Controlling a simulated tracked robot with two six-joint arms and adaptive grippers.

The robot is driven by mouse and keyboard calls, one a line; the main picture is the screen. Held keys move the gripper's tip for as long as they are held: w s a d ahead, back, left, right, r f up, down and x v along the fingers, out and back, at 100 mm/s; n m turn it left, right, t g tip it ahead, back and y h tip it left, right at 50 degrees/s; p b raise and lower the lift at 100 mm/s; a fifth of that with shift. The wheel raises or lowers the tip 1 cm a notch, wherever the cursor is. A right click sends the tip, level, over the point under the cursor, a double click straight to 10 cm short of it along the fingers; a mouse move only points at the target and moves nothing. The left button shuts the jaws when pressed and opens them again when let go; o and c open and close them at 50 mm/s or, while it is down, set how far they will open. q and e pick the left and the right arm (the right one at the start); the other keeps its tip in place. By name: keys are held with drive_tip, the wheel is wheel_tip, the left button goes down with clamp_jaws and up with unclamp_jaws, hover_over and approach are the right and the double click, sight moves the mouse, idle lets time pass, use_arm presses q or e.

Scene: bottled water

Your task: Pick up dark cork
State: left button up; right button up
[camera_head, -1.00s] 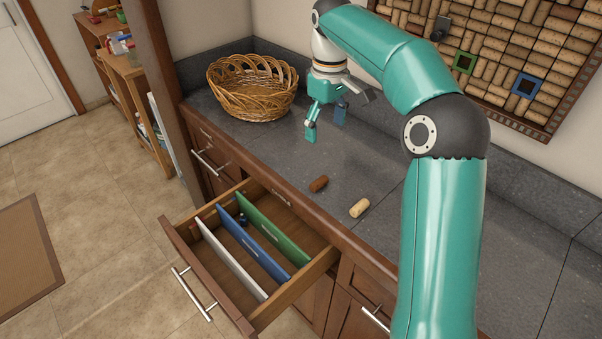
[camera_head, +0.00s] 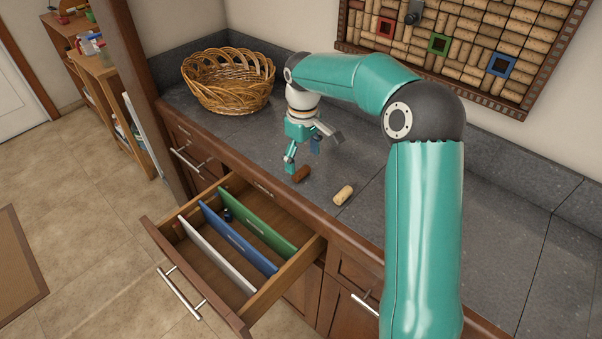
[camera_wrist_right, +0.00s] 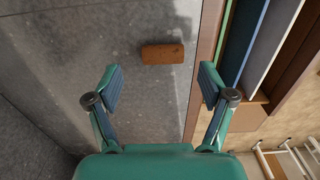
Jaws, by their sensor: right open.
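The dark cork (camera_head: 301,174) lies on its side on the grey countertop, near the front edge behind the open drawer. It also shows in the right wrist view (camera_wrist_right: 162,54), ahead of and between the open fingers. My right gripper (camera_head: 303,160) is open and empty, pointing down just above and beside the cork. In the right wrist view my right gripper (camera_wrist_right: 160,88) has its fingers spread wide, with the cork beyond the tips and apart from them. My left gripper is not in view.
A light cork (camera_head: 343,195) lies to the right of the dark one. The open drawer (camera_head: 310,252) has white, blue and green dividers and a small dark object inside. A wicker basket (camera_head: 228,82) stands at the back left. A cork board (camera_head: 470,50) hangs on the wall.

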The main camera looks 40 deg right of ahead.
sight(302, 171)
wheel_tip(302, 171, down, 4)
drive_tip(key=shift+s+a+f+p, duration=0.1)
drive_tip(key=shift+a+p, duration=0.05)
drive_tip(key=shift+p, duration=0.15)
drive_tip(key=c, duration=0.8)
